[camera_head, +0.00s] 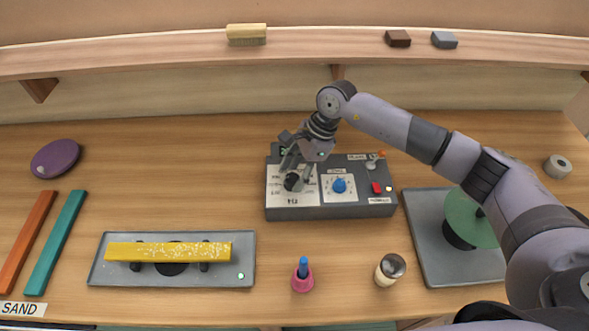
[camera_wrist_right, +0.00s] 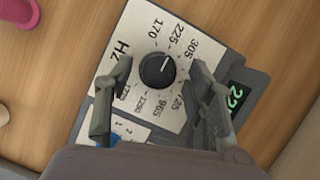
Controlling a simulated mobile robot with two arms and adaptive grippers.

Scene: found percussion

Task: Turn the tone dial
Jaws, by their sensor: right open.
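The tone dial is a round black knob (camera_head: 293,182) on a white panel with Hz numbers, at the left of a grey box (camera_head: 345,211). In the right wrist view the black knob (camera_wrist_right: 156,71) has a white pointer line towards the upper right, roughly at the 225 and 305 marks. My right gripper (camera_head: 297,168) is over the knob. In the wrist view its open fingers (camera_wrist_right: 160,72) are on either side of the knob, with gaps, not visibly touching it. A green display (camera_wrist_right: 237,97) shows "22", partly hidden by a finger. My left gripper is out of view.
A blue knob (camera_head: 339,185) and a red switch (camera_head: 376,188) are on the same box. A yellow bar (camera_head: 168,251) rests on a tray at left. A pink holder (camera_head: 302,281) and a jar (camera_head: 388,271) stand in front. A green disc (camera_head: 472,220) is at right.

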